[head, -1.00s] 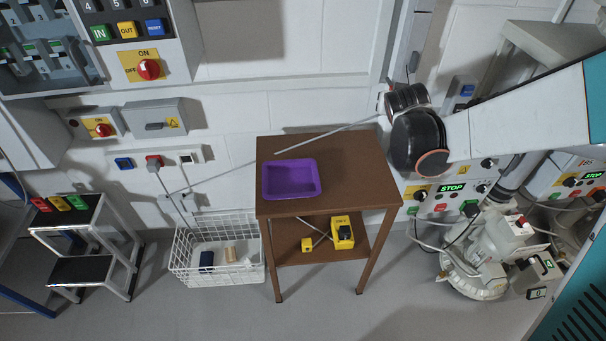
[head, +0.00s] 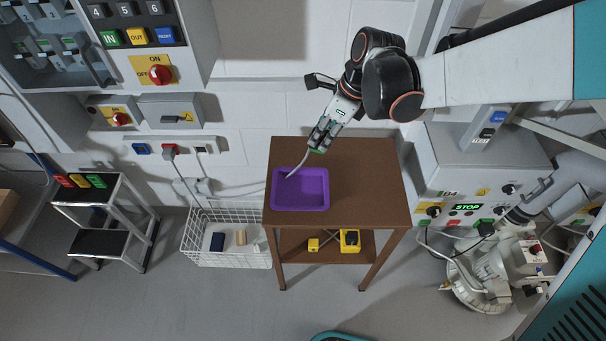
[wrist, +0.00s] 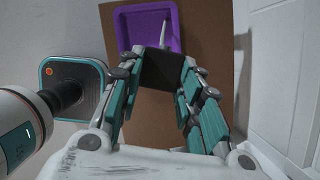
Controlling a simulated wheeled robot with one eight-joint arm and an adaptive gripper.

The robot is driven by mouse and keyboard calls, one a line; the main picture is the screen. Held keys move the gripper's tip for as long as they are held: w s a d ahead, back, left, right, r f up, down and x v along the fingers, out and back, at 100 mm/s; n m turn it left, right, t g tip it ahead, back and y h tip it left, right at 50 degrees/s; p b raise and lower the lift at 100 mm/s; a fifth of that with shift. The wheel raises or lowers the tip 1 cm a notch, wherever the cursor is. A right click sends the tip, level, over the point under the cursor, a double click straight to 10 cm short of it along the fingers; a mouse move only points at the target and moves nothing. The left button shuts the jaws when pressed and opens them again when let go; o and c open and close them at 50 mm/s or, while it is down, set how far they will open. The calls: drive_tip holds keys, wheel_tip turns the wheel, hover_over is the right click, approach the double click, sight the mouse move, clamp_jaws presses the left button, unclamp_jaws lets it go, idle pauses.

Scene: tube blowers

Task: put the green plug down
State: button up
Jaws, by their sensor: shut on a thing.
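My gripper (head: 319,146) hangs above the back part of the brown table (head: 375,195), pointing down and to the left. The tray also shows in the wrist view (wrist: 128,30), just beyond the fingertips.
A white wire basket (head: 225,252) stands left of the table. Yellow items (head: 349,240) lie on its lower shelf. A grey control cabinet (head: 480,165) and a white machine (head: 485,270) stand at the right. The tabletop right of the tray is bare.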

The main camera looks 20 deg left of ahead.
drive_tip(key=shift+s+a+r, duration=0.2)
drive_tip(key=shift+s+a, duration=0.2)
drive_tip(key=shift+s, duration=0.1)
drive_tip(key=shift+s+a+f+m, duration=0.1)
drive_tip(key=shift+f+m, duration=0.2)
drive_tip(key=b, duration=0.7)
hover_over(316, 192)
wheel_tip(316, 192, down, 20)
drive_tip(key=shift+a+r, duration=0.1)
drive_tip(key=shift+r, duration=0.15)
drive_tip(key=o, duration=1.2)
drive_tip(key=shift+c, duration=0.2)
drive_tip(key=shift+s, duration=0.1)
drive_tip(key=shift+r+p, duration=0.1)
drive_tip(key=shift+p, duration=0.2)
drive_tip(key=p+v, duration=0.3)
drive_tip(key=v, duration=0.9)
drive_tip(key=shift+d+p, duration=0.25)
drive_tip(key=shift+p, duration=0.15)
drive_tip(key=shift+s, duration=0.1)
